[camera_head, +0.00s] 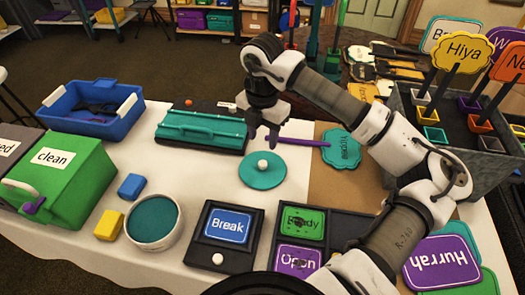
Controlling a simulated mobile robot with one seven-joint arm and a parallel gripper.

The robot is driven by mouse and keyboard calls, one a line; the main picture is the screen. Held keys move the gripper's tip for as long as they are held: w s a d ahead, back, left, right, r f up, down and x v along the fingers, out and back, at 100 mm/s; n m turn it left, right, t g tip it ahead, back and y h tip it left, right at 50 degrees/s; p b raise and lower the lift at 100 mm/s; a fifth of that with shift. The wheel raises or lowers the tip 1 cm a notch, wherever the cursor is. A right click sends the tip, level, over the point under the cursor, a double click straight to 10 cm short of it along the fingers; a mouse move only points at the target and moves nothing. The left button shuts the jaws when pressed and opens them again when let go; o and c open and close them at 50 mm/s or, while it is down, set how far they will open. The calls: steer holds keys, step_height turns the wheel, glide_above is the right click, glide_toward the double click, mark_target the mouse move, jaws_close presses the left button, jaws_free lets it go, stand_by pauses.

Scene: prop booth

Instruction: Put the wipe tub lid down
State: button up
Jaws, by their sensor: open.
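The wipe tub lid is a teal disc (250,180) with a white knob, lying flat on the white table in the middle of the view. My gripper (262,138) points down just behind the knob in the picture; its fingers are open, with nothing visible between them. It appears apart from the lid, though the exact height gap is hard to tell. The wipe tub (172,235) is a white round tub with a teal inside, uncovered, to the lower left of the lid.
A teal sign with a purple stick (340,148) lies right of my gripper. A teal case (205,130) is behind left. A green box (70,175), blue bin (90,120), blue block (131,186), yellow block (108,225) and Break panel (226,228) surround the tub. A sign rack (470,150) stands right.

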step_height(320, 180, up, 3)
steer(key=shift+f, duration=0.15)
stand_by(0.4)
